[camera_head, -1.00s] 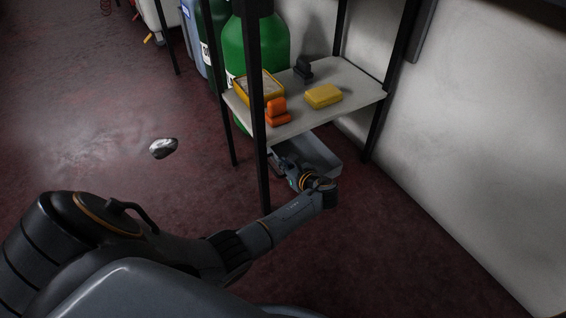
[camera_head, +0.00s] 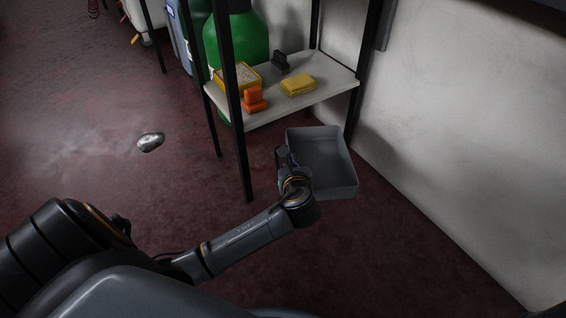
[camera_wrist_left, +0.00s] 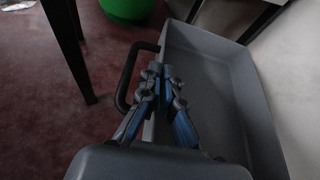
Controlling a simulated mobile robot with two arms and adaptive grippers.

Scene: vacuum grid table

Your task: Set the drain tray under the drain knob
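The drain tray is a grey, open, rectangular tray (camera_head: 325,150), empty inside, in front of and to the right of the shelf. Its inner floor and walls fill the right of the left wrist view (camera_wrist_left: 215,65), with a dark handle (camera_wrist_left: 127,78) on its near side. My left gripper (camera_head: 283,158) is at the tray's left side. In the left wrist view its fingers (camera_wrist_left: 160,72) are closed together on the tray at the handle side; the exact contact is partly hidden. I cannot tell whether the tray touches the floor. No drain knob is recognisable. My right gripper is out of view.
A shelf (camera_head: 300,101) on black legs holds a yellow box (camera_head: 237,77), an orange object (camera_head: 254,99), a yellow block (camera_head: 298,85) and a dark object (camera_head: 280,62). A green tank (camera_head: 240,40) stands behind. A pale wall (camera_head: 460,130) bounds the right.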

